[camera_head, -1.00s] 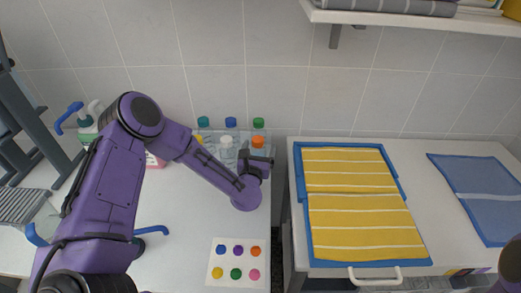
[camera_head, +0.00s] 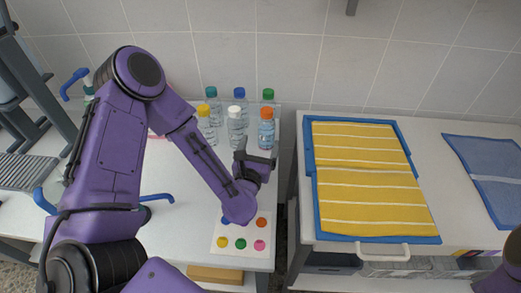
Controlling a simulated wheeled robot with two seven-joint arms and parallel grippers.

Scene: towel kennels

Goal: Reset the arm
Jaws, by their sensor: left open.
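My left arm (camera_head: 108,150) comes in from the left, bent at a raised elbow, and its forearm slopes down to the right. My left gripper (camera_head: 257,152) is open and empty. It is above the white counter's right edge, in front of the bottles as seen here, and its fingers point away from me. Only a small purple part of my right arm (camera_head: 502,268) shows at the lower right edge. The right gripper is outside the picture.
Several capped bottles (camera_head: 235,126) stand behind the left gripper. A card with coloured dots (camera_head: 233,248) lies below my left wrist. Right of a gap, a blue tray (camera_head: 378,239) holds a yellow striped towel (camera_head: 365,187). A blue towel (camera_head: 491,170) lies at the far right.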

